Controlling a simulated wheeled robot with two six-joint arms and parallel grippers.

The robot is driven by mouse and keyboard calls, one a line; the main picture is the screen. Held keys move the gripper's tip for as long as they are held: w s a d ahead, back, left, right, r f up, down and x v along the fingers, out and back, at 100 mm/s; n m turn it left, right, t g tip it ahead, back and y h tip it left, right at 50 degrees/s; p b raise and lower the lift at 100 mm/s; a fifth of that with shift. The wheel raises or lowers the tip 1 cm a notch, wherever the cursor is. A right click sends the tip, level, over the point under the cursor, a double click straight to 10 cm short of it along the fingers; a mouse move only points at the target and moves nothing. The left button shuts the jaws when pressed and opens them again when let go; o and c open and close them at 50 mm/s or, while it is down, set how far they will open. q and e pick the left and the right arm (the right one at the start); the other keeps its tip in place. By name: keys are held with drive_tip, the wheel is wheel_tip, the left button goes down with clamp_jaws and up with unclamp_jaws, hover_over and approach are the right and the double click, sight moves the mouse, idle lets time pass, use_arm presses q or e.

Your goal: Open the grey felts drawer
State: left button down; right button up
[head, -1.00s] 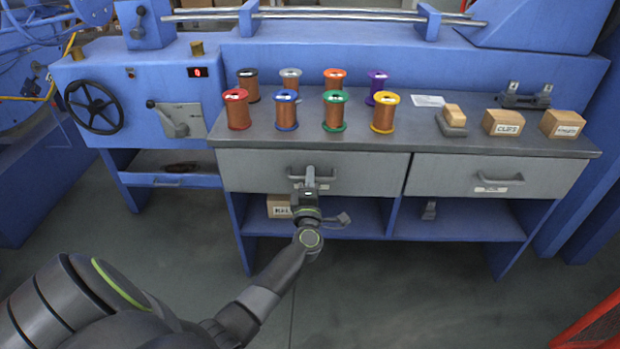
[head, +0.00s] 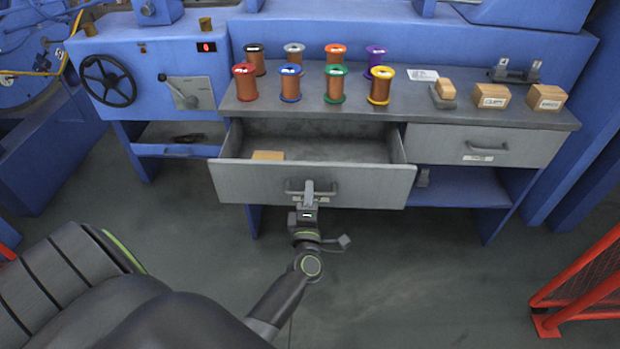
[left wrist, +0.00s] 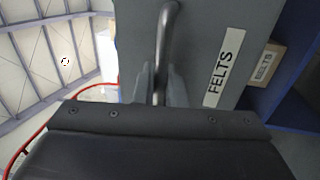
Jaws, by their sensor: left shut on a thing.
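The grey felts drawer (head: 262,184) is pulled well out from under the left half of the bench in the head view. A tan block or box (head: 268,155) lies inside it at the left; the rest of the visible inside looks empty. My left gripper (head: 309,190) is shut on the drawer's bar handle. In the left wrist view the handle (left wrist: 168,25) runs down between the fingers (left wrist: 158,85). A white label reading FELTS (left wrist: 224,66) is on the drawer front beside it. My right gripper is not in view.
A second grey drawer (head: 440,146) to the right is shut. Several copper wire spools (head: 334,84) stand on the bench top with cartons (head: 491,95) at the right. A red mesh barrier (head: 590,285) stands at lower right. The floor (head: 430,270) in front is clear.

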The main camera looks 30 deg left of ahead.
use_arm(q)
drive_tip(key=shift+s+d, duration=0.3)
drive_tip(key=shift+s, duration=0.15)
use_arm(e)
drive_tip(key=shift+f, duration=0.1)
use_arm(q)
drive_tip(key=c, duration=1.6)
unclamp_jaws()
